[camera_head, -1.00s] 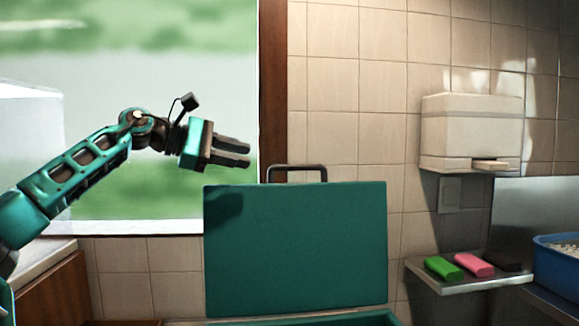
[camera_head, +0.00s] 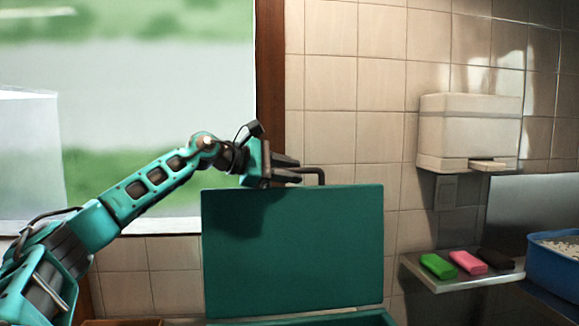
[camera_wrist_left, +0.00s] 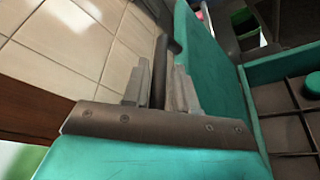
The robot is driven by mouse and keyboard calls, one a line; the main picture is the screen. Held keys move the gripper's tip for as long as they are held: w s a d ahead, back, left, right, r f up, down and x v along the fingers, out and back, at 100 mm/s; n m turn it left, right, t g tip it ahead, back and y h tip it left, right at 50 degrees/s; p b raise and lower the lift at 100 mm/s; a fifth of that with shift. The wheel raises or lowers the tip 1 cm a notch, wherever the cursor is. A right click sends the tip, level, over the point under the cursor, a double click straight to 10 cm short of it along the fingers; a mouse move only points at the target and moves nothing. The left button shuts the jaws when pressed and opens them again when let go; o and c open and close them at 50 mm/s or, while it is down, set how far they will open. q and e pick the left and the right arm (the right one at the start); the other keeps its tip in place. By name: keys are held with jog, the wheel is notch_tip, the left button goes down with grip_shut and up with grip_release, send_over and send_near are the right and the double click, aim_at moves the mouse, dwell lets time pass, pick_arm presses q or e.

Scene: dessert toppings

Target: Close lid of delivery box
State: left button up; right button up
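The delivery box is teal, and its lid (camera_head: 300,255) stands upright and open in the middle of the head view. A dark handle (camera_head: 322,176) sticks up from the lid's top edge. My left gripper (camera_head: 298,169) is level with this handle, its fingers pointing right. In the left wrist view the handle (camera_wrist_left: 159,65) lies between the two grey fingers, which look open around it with little gap. Contact cannot be told. Part of the box's rim (camera_head: 345,321) shows at the bottom; its dark inside (camera_wrist_left: 285,135) shows at the right of the wrist view. My right gripper is out of view.
A shelf (camera_head: 440,282) at the right holds green (camera_head: 437,266), pink (camera_head: 468,262) and dark brown (camera_head: 497,259) blocks. A blue bin (camera_head: 552,272) stands at the far right. A white dispenser (camera_head: 470,130) hangs on the tiled wall behind. A window is at the left.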

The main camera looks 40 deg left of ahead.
pick_arm(q)
jog(key=shift+w, duration=0.1)
jog(key=shift+c, duration=0.2)
grip_shut()
